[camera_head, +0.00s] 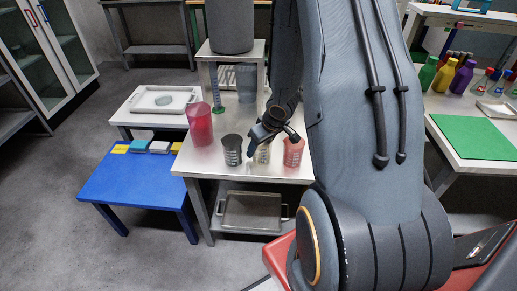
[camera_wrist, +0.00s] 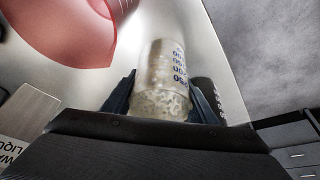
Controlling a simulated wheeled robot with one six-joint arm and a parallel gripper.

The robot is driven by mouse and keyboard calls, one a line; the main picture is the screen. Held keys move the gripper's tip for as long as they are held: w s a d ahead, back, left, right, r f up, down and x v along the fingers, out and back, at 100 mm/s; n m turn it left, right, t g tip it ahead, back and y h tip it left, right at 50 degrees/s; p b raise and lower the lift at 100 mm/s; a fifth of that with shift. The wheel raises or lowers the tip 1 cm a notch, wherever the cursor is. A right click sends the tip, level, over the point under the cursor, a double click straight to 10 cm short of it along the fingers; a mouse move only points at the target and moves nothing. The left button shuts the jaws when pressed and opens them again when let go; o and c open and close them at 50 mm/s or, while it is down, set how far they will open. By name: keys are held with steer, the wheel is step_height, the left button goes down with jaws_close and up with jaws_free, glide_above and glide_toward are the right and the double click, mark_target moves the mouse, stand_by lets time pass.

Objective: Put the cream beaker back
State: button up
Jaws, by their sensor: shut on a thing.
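The cream beaker (camera_wrist: 166,62), pale and see-through with dark printed marks, is between the two fingers of my gripper (camera_wrist: 163,92) in the wrist view. The gripper is shut on it. In the head view my gripper (camera_head: 274,130) reaches down over the white table, and the cream beaker (camera_head: 262,156) shows partly below it, between a dark beaker (camera_head: 232,151) and a salmon-pink beaker (camera_head: 293,154). The gripper hides part of the cream beaker. I cannot tell whether its base touches the table.
The white table (camera_head: 205,165) also bears a taller red container (camera_head: 199,125), a measuring cylinder (camera_head: 214,90) and a grey-blue container (camera_head: 246,84). A blue low table (camera_head: 135,180) stands at left. A pink vessel (camera_wrist: 60,30) is close in the wrist view.

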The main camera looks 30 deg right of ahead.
steer(key=o, duration=1)
steer(key=shift+f, duration=0.1)
steer(key=p+v, duration=0.5)
steer(key=v, duration=0.7)
steer(key=shift+w+p, duration=0.15)
steer(key=shift+p, duration=0.25)
steer(key=s+a+r+g, duration=0.1)
steer(key=s+a+r, duration=0.3)
steer(key=a, duration=0.1)
steer(key=s+a+r+m+g, duration=0.1)
steer(key=s+a+r, duration=0.3)
steer(key=a, duration=0.1)
steer(key=s+a+r+m+g, duration=0.1)
steer(key=s+a+r, duration=0.3)
steer(key=a, duration=0.1)
steer(key=shift+s+a+r+h, duration=0.15)
steer(key=shift+a+r+h, duration=0.1)
steer(key=shift+a+h, duration=0.15)
